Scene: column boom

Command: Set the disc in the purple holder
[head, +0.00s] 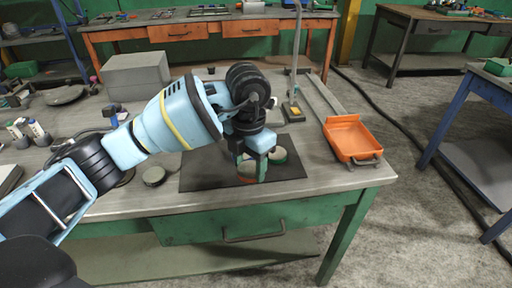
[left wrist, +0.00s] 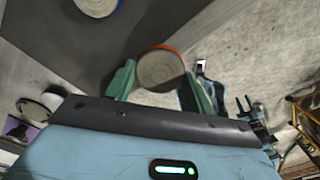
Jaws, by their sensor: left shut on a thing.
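A pale, round disc with a red-orange rim (left wrist: 160,70) sits between the green fingertips of my left gripper in the left wrist view. In the head view my left gripper (head: 251,168) points down over the dark mat (head: 205,174), shut on this disc (head: 247,169). Whether the disc touches the mat is unclear. No purple holder is clear in the head view. My right gripper is out of view.
An orange scoop-like tray (head: 349,138) lies at the bench's right end. A thin post on a dark base (head: 293,112) stands behind the mat. A grey box (head: 136,75) is at the back left. A dark-rimmed round piece (head: 154,176) lies left of the mat.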

